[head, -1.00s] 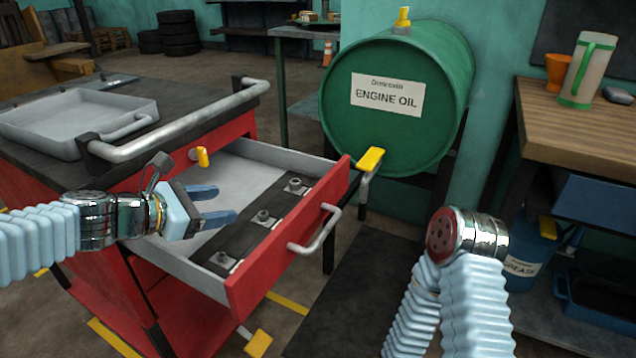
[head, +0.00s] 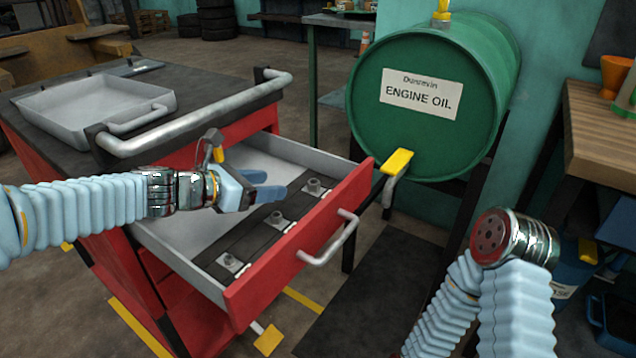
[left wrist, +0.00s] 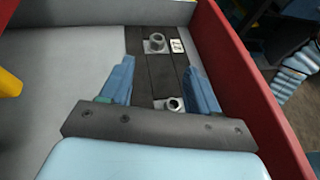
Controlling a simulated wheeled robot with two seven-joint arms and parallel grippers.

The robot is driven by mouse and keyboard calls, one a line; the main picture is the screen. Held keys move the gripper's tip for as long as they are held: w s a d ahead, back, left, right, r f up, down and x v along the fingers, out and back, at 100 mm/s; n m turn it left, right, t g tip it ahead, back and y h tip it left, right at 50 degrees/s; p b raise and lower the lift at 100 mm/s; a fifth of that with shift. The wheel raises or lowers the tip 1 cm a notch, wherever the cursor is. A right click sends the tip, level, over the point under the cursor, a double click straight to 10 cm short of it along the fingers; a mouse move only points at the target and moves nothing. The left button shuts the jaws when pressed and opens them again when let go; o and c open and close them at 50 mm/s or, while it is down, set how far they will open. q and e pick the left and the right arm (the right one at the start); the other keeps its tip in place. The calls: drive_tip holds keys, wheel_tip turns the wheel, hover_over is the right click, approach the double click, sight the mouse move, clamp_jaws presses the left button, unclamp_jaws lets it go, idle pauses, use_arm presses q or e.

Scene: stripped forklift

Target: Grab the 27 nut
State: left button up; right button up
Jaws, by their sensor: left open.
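Several-sided metal nuts sit on a dark strip in the open drawer (head: 330,247) of a red cart: a far nut (head: 314,187), a middle nut (head: 276,219) and a near nut (head: 230,262). Each has a small pale label too small to read, so I cannot tell which is the 27. My left gripper (head: 275,185) is open and empty above the drawer, close to the far and middle nuts. In the left wrist view, one nut (left wrist: 157,42) lies beyond the fingertips and another (left wrist: 174,104) shows between the blue fingers. My right gripper is not visible.
The drawer's red front with its handle (head: 330,240) stands right of the nuts. A cart rail (head: 200,115) and grey tray (head: 95,100) are behind my left arm.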

use_arm(q)
approach(317, 182)
drive_tip(key=shift+w+d+f+b, duration=0.15)
drive_tip(key=shift+w+d+b, duration=0.05)
drive_tip(key=shift+d, duration=0.25)
drive_tip(key=shift+w+d+f+b, duration=0.15)
drive_tip(key=shift+w+d, duration=0.1)
drive_tip(key=shift+d, duration=0.2)
drive_tip(key=x, duration=0.5)
drive_tip(key=shift+w+f, duration=0.15)
drive_tip(key=shift+w, duration=0.05)
clamp_jaws()
